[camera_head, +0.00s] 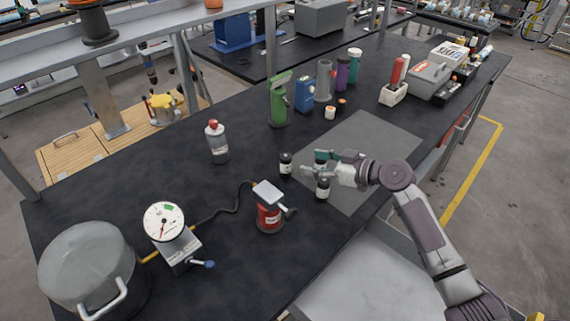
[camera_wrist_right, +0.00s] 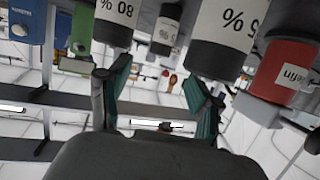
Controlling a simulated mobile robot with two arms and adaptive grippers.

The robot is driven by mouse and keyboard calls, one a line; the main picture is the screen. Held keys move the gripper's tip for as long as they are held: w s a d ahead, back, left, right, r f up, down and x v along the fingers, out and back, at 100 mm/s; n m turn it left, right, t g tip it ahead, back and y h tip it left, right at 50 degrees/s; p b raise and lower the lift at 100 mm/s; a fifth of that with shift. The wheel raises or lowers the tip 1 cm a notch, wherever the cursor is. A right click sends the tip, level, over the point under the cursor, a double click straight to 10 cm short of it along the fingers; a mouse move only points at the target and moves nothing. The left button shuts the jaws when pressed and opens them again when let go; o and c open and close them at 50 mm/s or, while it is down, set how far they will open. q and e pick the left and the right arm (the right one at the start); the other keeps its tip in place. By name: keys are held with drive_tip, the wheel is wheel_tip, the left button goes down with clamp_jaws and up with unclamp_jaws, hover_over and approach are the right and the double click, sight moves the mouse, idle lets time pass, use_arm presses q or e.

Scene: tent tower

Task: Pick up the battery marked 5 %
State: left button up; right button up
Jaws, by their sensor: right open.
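Three dark batteries with white labels stand upright on the black bench. The near one (camera_head: 323,188) appears in the right wrist view as the large one (camera_wrist_right: 222,35), its upside-down label showing a 5 and a percent sign; the label is partly cut off. The far one (camera_head: 320,157), partly hidden by my gripper, is marked 80 % in the wrist view (camera_wrist_right: 115,22). The left one (camera_head: 286,163) shows as a smaller battery (camera_wrist_right: 165,30); its number is unclear. My right gripper (camera_head: 313,164) is open and empty, its fingers between the near and far batteries. My left gripper is out of view.
A red device (camera_head: 268,214) stands left of the near battery, cabled to a dial gauge (camera_head: 165,222). A pot (camera_head: 84,268) stands at the near left. A green device (camera_head: 279,102) and blue box (camera_head: 304,95) stand behind. A grey mat (camera_head: 375,140) lies beneath my right arm.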

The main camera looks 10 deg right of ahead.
sight(289, 157)
drive_tip(key=shift+x, duration=0.85)
drive_tip(key=shift+w+a+f, duration=0.1)
drive_tip(key=shift+w+a, duration=0.1)
drive_tip(key=shift+w+a+p, duration=0.3)
drive_tip(key=shift+w+a, duration=0.5)
drive_tip(key=shift+a, duration=0.05)
drive_tip(key=x, duration=0.3)
drive_tip(key=shift+f, duration=0.25)
drive_tip(key=shift+c, duration=0.2)
drive_tip(key=c, duration=0.3)
clamp_jaws()
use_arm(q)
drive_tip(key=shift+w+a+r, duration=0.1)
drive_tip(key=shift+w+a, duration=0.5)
use_arm(e)
drive_tip(key=shift+r, duration=0.15)
